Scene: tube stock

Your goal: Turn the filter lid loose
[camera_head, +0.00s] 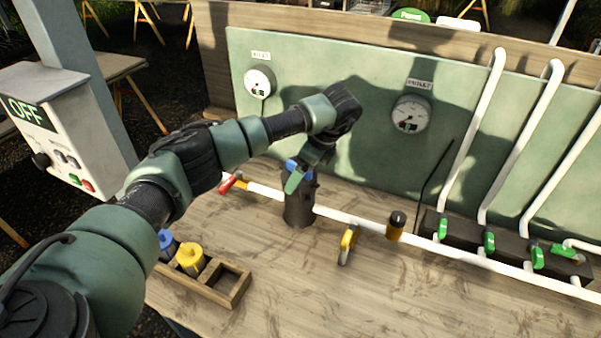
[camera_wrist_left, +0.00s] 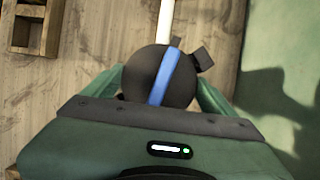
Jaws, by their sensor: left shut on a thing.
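The filter (camera_head: 299,208) is a dark upright canister on the white pipe, standing on the wooden bench. Its dark round lid (camera_wrist_left: 150,62) carries a blue bar across the top in the left wrist view. My left gripper (camera_head: 300,172) reaches down onto the lid from above. Its green fingers (camera_wrist_left: 158,90) lie on both sides of the lid and are shut on it. The gripper partly hides the lid in the head view. My right gripper is in neither view.
A wooden tray (camera_head: 238,290) with a blue and a yellow cartridge (camera_head: 190,256) sits at the front left. A red-handled valve (camera_head: 228,184), a yellow-handled valve (camera_head: 347,243) and several green-handled valves (camera_head: 489,240) line the pipe. Gauges (camera_head: 411,114) hang on the green back panel.

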